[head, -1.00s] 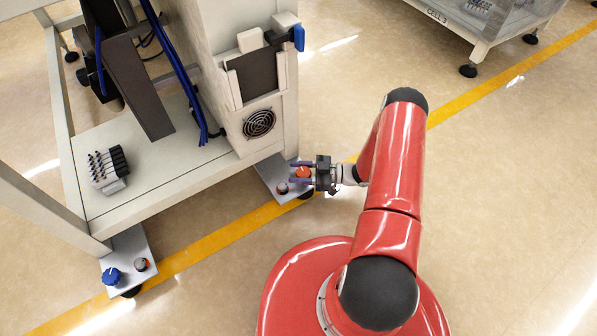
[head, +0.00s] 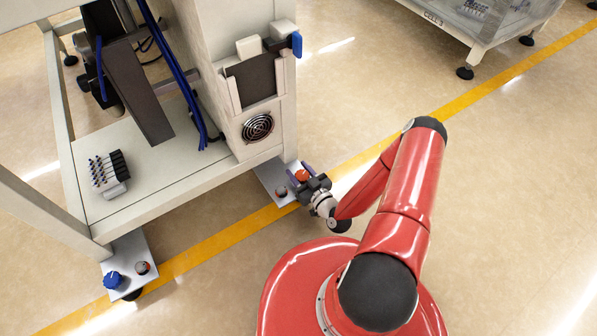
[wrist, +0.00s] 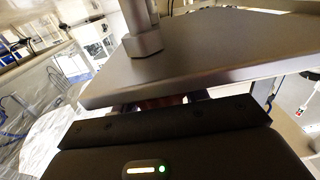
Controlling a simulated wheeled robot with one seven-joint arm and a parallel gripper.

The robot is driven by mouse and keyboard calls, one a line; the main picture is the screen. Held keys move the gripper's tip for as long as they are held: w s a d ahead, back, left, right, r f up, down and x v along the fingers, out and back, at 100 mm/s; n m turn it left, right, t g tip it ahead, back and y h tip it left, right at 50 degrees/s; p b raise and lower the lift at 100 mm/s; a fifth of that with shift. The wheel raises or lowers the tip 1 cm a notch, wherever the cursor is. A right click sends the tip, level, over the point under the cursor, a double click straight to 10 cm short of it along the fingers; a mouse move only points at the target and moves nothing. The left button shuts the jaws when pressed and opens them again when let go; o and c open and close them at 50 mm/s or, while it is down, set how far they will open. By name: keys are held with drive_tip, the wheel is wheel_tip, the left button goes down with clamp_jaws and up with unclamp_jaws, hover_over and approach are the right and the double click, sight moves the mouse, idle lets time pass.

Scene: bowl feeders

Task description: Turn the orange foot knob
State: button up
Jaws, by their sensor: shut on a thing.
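The orange foot knob (head: 301,175) sits on the grey foot plate (head: 268,176) at the near right corner of the machine. Only a dark reddish strip of the knob (wrist: 158,102) shows between the fingers under the plate edge; the rest is hidden.
A second foot plate (head: 128,250) at lower left carries a blue knob (head: 112,280). The machine frame (head: 185,188) stands above both plates. A white block with dark connectors (head: 109,172) lies on its shelf. Open floor lies to the right, crossed by a yellow line (head: 470,101).

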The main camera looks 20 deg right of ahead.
drive_tip(key=shift+d+m+t+h+p, duration=0.15)
drive_tip(key=shift+m+t+h+p, duration=0.15)
drive_tip(key=shift+m+h, duration=1.05)
drive_tip(key=shift+d+m+t+h+p, duration=0.25)
drive_tip(key=shift+m+h, duration=0.5)
drive_tip(key=shift+h, duration=1.2)
drive_tip(key=shift+a, duration=0.1)
drive_tip(key=o, duration=1)
